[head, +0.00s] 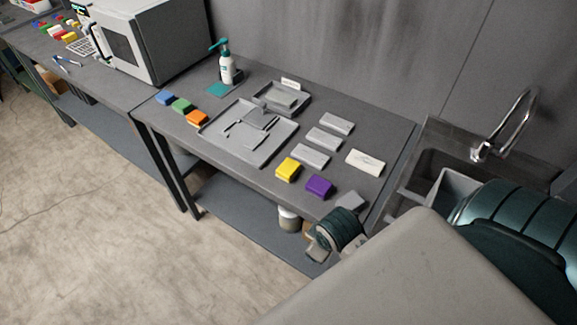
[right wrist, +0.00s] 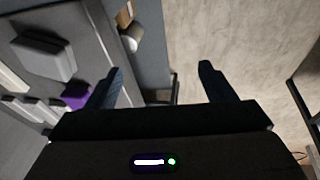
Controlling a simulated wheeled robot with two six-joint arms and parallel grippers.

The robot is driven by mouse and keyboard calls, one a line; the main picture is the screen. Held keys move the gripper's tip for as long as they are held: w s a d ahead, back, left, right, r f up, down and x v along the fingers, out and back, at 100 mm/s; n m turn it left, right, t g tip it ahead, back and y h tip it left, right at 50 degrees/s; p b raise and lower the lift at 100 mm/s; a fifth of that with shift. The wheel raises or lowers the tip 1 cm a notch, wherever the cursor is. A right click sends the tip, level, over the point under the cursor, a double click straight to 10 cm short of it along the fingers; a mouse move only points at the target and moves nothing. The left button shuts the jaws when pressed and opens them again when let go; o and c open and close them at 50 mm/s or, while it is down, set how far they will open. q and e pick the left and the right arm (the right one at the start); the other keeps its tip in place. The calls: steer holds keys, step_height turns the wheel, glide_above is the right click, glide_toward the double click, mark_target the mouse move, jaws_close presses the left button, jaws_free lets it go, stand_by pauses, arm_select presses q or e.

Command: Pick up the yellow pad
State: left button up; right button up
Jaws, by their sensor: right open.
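The yellow pad (head: 287,169) lies flat near the front edge of the grey table, just left of the purple pad (head: 319,187). My right gripper (right wrist: 160,78) is open and empty, with bare floor and the lower shelf behind its fingers. In the head view, my right wrist is near the table's front right corner, to the right of and nearer than the yellow pad. The purple pad also shows in the right wrist view (right wrist: 76,95), beside the left finger. I cannot make out the yellow pad there. My left gripper is not in view.
A grey tray (head: 272,153) lies left of the yellow pad. Grey blocks (head: 311,156) sit behind it, with a white card (head: 365,162) to their right. A grey pad (head: 350,202) lies near my right wrist. Blue, green and orange pads (head: 198,118) lie far left. A sink (head: 432,165) is at right.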

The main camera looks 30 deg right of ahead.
steer(key=w+d+r+n+g, duration=0.1)
steer(key=w+d+r+n, duration=0.15)
steer(key=w+n, duration=0.9)
steer(key=n+g, duration=0.2)
steer(key=n, duration=0.5)
glide_toward(288, 167)
steer(key=b, duration=0.1)
steer(key=f+b, duration=0.1)
steer(key=b, duration=0.1)
steer(key=shift+s+f+h, duration=0.2)
steer(key=shift+f+h, duration=0.1)
steer(key=shift+f, duration=0.05)
steer(key=shift+w+d+f+p, duration=0.15)
steer(key=shift+f+p, duration=0.2)
steer(key=shift+f, duration=0.9)
steer(key=shift+d+f+p, duration=0.1)
steer(key=shift+f+p, duration=0.15)
steer(key=shift+p, duration=0.25)
step_height(288, 167, down, 3)
steer(key=shift+w+d+f+p, duration=0.15)
steer(key=shift+f+p, duration=0.1)
steer(key=shift+p, duration=0.75)
steer(key=shift+d+f+t, duration=0.1)
steer(key=shift+f+t, duration=0.2)
steer(key=shift+f, duration=0.3)
steer(key=c, duration=1.2)
